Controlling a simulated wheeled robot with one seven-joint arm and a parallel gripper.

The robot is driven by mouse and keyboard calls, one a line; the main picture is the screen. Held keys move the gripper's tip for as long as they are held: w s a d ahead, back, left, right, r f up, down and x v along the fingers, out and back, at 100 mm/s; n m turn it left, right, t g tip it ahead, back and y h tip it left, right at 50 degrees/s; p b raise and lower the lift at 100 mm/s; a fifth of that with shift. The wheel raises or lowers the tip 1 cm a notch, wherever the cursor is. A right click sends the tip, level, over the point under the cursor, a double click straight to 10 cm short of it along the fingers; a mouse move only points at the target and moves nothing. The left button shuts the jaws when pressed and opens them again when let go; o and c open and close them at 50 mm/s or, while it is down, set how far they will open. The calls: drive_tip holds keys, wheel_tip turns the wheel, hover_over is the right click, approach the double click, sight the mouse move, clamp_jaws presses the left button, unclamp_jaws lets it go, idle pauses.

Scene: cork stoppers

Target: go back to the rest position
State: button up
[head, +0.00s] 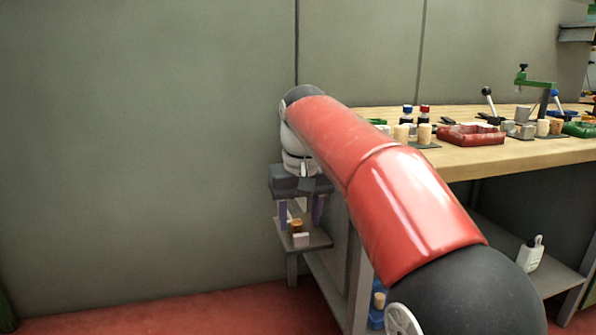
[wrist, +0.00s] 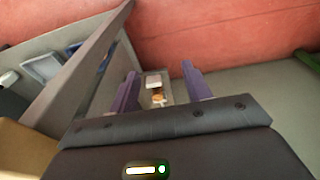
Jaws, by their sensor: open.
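My gripper (head: 301,212) hangs at the end of my red arm, beside the left end of the workbench. Its two purple fingers are apart and point down over a small grey shelf (head: 318,243). In the wrist view my gripper (wrist: 160,70) is open, with nothing held between the fingers. A whitish block (head: 301,240) and an orange-brown piece (head: 296,227) are on the shelf below the fingers. The wrist view shows the whitish block (wrist: 153,80) and the orange-brown piece (wrist: 158,97) in the gap, apart from both fingers.
The wooden workbench (head: 500,158) stands to the right, with cork stoppers (head: 424,134), a red tray (head: 472,138), bottles and a green clamp (head: 535,84) on top. A lower shelf (head: 520,262) holds a white bottle (head: 530,254). Open red floor (head: 180,315) and bare wall lie left.

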drive_tip(key=s+d+m+t+p, duration=0.2)
drive_tip(key=s+d, duration=0.8)
drive_tip(key=s, duration=0.2)
drive_tip(key=s+d+f+m+t+p, duration=0.1)
drive_tip(key=s+d+f, duration=0.4)
drive_tip(key=s+f, duration=0.5)
drive_tip(key=s+p, duration=0.1)
drive_tip(key=s, duration=0.2)
drive_tip(key=shift+s+f+t, duration=0.15)
drive_tip(key=shift+f+t, duration=0.05)
drive_tip(key=shift+t, duration=0.2)
